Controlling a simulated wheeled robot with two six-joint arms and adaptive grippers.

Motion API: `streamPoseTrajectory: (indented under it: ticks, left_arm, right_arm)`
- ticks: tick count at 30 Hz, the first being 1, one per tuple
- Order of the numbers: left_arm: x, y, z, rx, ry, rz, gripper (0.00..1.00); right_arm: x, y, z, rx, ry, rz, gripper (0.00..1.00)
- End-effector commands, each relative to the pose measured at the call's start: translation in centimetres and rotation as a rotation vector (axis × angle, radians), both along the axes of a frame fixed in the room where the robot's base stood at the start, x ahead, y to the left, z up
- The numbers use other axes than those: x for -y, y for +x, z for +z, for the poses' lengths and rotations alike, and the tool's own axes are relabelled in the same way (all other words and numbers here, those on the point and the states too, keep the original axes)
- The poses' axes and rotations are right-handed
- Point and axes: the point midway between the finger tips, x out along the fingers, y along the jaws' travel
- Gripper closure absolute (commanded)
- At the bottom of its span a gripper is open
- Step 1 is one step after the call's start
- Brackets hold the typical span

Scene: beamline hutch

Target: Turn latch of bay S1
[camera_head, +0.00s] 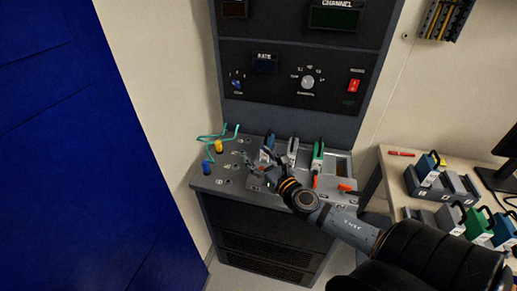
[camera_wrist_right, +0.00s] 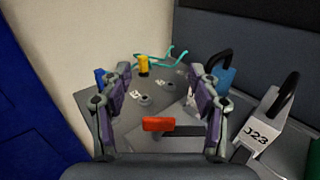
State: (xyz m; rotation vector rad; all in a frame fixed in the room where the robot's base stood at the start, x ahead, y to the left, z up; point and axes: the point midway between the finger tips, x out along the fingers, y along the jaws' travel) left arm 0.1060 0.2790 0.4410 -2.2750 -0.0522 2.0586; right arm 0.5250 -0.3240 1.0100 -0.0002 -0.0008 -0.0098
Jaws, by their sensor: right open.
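A red latch handle (camera_wrist_right: 158,124) shows in the right wrist view, lying crosswise on the grey sloped panel in front of the blue module. My right gripper (camera_wrist_right: 160,76) is open, with one finger on each side of the latch in the picture. I cannot tell whether it touches the latch. In the head view my right gripper (camera_head: 264,174) is low over the panel, just in front of the blue module (camera_head: 267,148), and largely hides that latch. No S1 label is readable. My left gripper is out of view.
A grey module (camera_head: 292,151) and a green module (camera_head: 317,156) stand right of the blue one. Other red latches (camera_head: 347,187) lie in front. Yellow (camera_head: 218,146) and blue (camera_head: 206,167) plugs and teal cables are at left. A side table (camera_head: 398,167) holds more modules.

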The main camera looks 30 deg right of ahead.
Motion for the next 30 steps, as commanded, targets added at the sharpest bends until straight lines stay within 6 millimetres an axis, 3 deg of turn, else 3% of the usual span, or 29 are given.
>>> streamPoseTrajectory:
  ticks: [1, 6, 20, 23, 26, 30]
  left_arm:
    - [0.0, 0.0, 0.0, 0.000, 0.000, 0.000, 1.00]
    - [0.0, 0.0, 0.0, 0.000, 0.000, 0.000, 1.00]
    - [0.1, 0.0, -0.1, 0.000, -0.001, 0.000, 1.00]
    - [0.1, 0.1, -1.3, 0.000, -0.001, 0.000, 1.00]
    - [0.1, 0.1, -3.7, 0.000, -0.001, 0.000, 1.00]
    - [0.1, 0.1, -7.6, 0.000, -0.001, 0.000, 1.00]
  right_arm:
    - [-0.1, 0.0, 1.3, 0.002, -0.008, 0.008, 0.38]
    - [-0.1, 0.0, 3.3, 0.001, -0.006, 0.004, 0.38]
    - [-0.1, 0.1, 4.1, 0.000, 0.001, 0.007, 0.38]
    - [-1.1, 0.9, 4.1, 0.008, 0.006, 0.084, 0.38]
    - [-3.5, 2.3, 4.4, -0.012, 0.022, 0.274, 0.38]
    - [-7.0, 2.9, 3.9, -0.199, 0.035, 0.560, 0.38]
